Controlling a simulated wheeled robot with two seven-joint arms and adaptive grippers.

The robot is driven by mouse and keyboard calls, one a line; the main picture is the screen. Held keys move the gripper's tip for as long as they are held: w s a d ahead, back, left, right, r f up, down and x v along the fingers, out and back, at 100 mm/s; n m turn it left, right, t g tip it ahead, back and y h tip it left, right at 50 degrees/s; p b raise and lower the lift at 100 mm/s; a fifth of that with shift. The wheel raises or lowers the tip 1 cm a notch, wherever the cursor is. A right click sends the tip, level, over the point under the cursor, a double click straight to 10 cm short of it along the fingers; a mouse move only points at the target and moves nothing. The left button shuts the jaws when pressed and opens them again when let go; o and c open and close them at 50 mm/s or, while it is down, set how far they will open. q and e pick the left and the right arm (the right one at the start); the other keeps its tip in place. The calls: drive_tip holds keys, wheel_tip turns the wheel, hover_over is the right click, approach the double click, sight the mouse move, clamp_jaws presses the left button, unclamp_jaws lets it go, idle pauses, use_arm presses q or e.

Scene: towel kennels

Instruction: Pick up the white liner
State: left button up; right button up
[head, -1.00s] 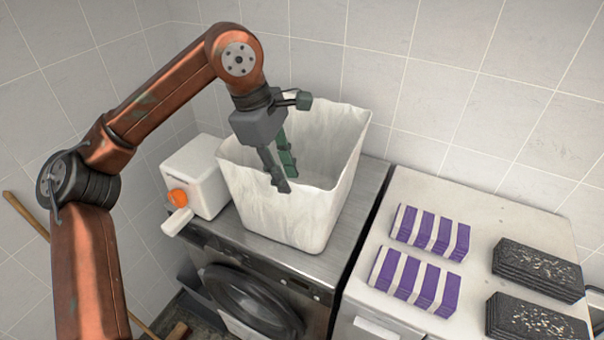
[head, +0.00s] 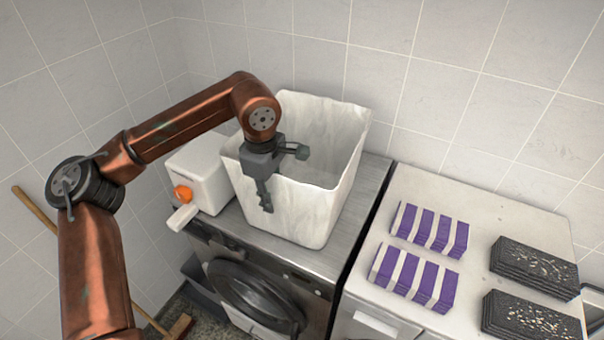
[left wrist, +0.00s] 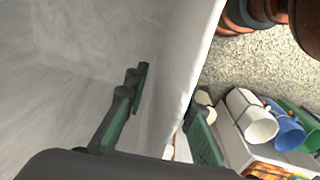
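The white liner (head: 310,210) is a tall, open-topped, crinkled bin-shaped thing. It stands upright on the metal top of a washing machine, and its wall (left wrist: 178,70) fills the middle of the left wrist view. My left gripper (head: 268,193) is at its front left rim and points down. In the left wrist view, the fingers of the left gripper (left wrist: 170,100) straddle the wall, one inside and one outside. They look open, with a gap around the wall. My right gripper is not in view.
A white box with an orange knob (head: 183,193) stands close left of the liner. On the white counter at right lie purple-and-white striped stacks (head: 430,228) and dark speckled stacks (head: 535,268). A broom handle (head: 35,210) leans at left. The tiled wall is close behind.

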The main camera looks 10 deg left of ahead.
use_arm(q)
drive_tip(key=shift+c, duration=0.3)
clamp_jaws()
idle(0.3)
